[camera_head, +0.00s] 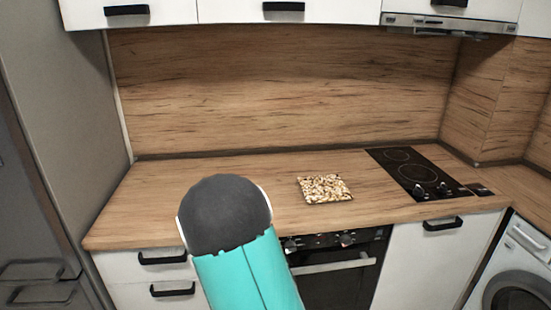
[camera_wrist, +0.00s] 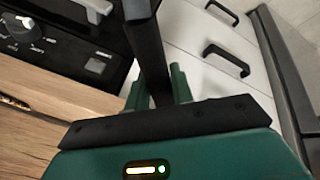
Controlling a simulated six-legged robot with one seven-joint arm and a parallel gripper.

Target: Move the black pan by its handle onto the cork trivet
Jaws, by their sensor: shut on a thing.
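The cork trivet (camera_head: 325,188) is a speckled tan square lying flat on the worktop, left of the hob. In the wrist view my green gripper (camera_wrist: 158,88) is shut on a long black bar, which looks like the handle of the black pan (camera_wrist: 150,55). The bar runs up between the fingers to the top edge. The pan's body is not in sight. In the head view my teal arm hides the gripper and anything it holds.
The black hob (camera_head: 420,172) is at the right of the wooden worktop (camera_head: 250,172). The oven (camera_head: 340,265) is below the worktop, with its knobs along the front edge. White drawers with black handles (camera_wrist: 226,60) are at the left front. The worktop around the trivet is clear.

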